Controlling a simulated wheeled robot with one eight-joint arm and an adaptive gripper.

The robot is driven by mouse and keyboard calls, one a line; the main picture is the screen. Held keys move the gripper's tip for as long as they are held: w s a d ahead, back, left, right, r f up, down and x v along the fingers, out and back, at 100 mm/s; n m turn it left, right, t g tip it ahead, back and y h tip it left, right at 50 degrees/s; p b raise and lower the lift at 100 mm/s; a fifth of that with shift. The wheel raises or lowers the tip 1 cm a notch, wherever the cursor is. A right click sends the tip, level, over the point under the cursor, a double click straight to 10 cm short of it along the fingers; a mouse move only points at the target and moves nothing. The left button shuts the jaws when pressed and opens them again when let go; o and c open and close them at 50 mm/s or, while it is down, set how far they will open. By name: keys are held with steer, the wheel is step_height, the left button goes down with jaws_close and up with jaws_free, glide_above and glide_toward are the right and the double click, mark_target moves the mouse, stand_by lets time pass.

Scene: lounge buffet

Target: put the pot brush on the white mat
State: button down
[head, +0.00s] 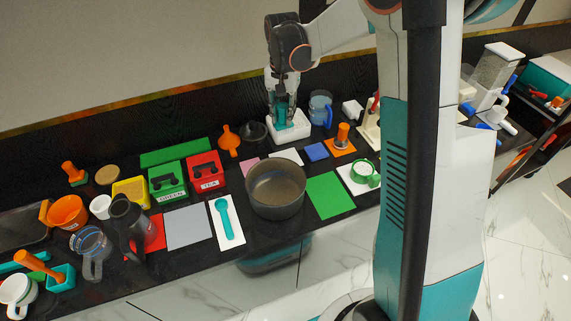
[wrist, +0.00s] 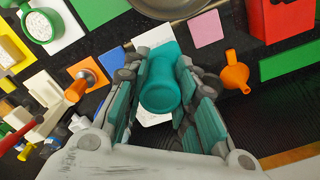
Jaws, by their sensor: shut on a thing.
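My gripper (head: 284,112) is shut on a teal piece with a rounded end, which I take to be the pot brush (wrist: 161,88). In the wrist view it sits between the two fingers of the gripper (wrist: 166,80). In the head view the fingers mostly hide it, just above a white block-like holder (head: 291,128). I cannot tell whether its lower end is still inside the holder. The empty white mat (head: 288,155) lies in front of the holder, behind the pot; part of it shows in the wrist view (wrist: 152,37).
A large grey pot (head: 276,190) stands in front of the white mat. A pink mat (head: 249,168) and a blue mat (head: 316,151) flank it.

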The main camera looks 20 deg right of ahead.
steer(key=w+d, duration=0.3)
steer(key=w, duration=0.1)
steer(key=f+b, duration=0.1)
steer(key=f, duration=0.5)
steer(key=f+b, duration=0.2)
steer(key=f, duration=0.4)
steer(key=f+b, duration=0.2)
steer(key=f, duration=0.4)
steer(key=shift+a+f, duration=0.25)
steer(key=shift+f, duration=0.15)
steer(key=shift+b, duration=0.3)
steer(key=shift+f, duration=0.2)
steer(key=c, duration=1.3)
jaws_free()
steer(key=shift+r, duration=0.1)
